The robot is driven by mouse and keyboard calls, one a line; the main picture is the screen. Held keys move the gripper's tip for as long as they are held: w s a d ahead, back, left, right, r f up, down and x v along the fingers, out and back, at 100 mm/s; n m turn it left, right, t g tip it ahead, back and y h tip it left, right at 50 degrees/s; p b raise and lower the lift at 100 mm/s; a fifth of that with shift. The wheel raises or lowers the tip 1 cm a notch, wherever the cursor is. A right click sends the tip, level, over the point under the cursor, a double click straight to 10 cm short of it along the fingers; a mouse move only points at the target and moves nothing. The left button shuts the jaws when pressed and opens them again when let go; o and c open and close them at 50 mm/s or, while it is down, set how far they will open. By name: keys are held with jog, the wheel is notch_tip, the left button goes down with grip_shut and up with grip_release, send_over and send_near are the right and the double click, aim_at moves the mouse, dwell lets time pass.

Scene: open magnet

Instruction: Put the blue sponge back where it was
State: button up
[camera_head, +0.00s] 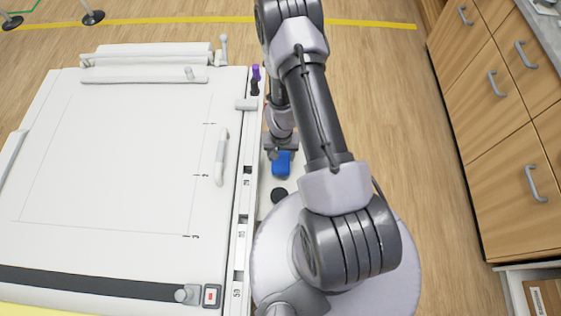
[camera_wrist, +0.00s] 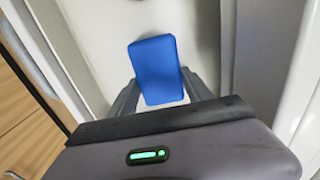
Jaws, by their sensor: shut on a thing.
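The blue sponge (camera_head: 282,164) is just right of the white board's right edge in the head view. It also shows in the wrist view (camera_wrist: 155,62), upper middle, a little tilted. My gripper (camera_head: 281,151) points down and is shut on the sponge. In the wrist view the two grey fingers of my gripper (camera_wrist: 162,90) press on its left and right sides. A white surface (camera_wrist: 98,45) lies below the sponge. I cannot tell whether the sponge touches it. The fingertips are partly hidden in the head view.
The large white board (camera_head: 120,150) with a white handle (camera_head: 221,157) fills the left. A purple-and-black item (camera_head: 255,80) stands at its right edge. A black disc (camera_head: 279,195) lies near the sponge. Wooden drawers (camera_head: 510,110) stand at the right. The wooden floor (camera_head: 400,120) between is clear.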

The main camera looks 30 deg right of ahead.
notch_tip(320, 180, down, 2)
jog(key=shift+f+b, duration=0.1)
jog(key=shift+b, duration=0.35)
jog(key=shift+r+p, duration=0.35)
jog(key=shift+r, duration=0.05)
jog(key=shift+c, duration=0.7)
jog(key=shift+f, duration=0.25)
jog(key=o, duration=1.5)
jog(key=shift+r, duration=0.1)
jog(key=shift+c, duration=0.2)
